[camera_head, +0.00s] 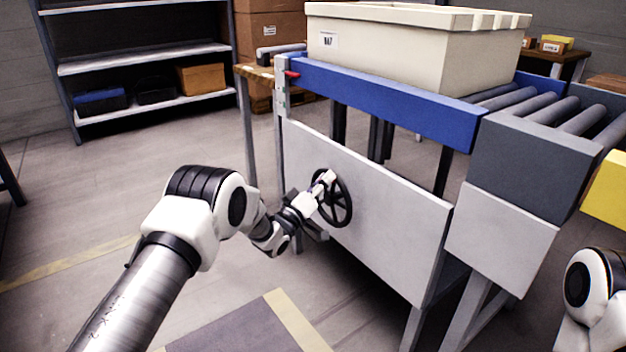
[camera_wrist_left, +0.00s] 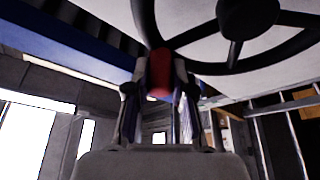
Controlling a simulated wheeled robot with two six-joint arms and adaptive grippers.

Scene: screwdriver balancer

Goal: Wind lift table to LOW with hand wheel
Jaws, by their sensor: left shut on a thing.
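The black spoked hand wheel (camera_head: 336,199) is mounted on the light grey front panel (camera_head: 385,225) of the lift table. My left gripper (camera_head: 325,182) is at the upper left part of the wheel. In the left wrist view, my left gripper (camera_wrist_left: 160,72) is shut on the red handle (camera_wrist_left: 159,83) at the wheel's rim, with the wheel hub (camera_wrist_left: 247,15) above and to the right. A small red pointer (camera_head: 292,73) sits near the top of the pale strip (camera_head: 283,92) on the left post. Its markings are too small to read. My right gripper is out of view.
A cream crate (camera_head: 400,55) sits on the table top behind the blue side beam (camera_head: 385,100). Grey rollers (camera_head: 580,115) lie to the right. A shelf (camera_head: 140,65) stands at the back left. The floor to the left is mostly clear.

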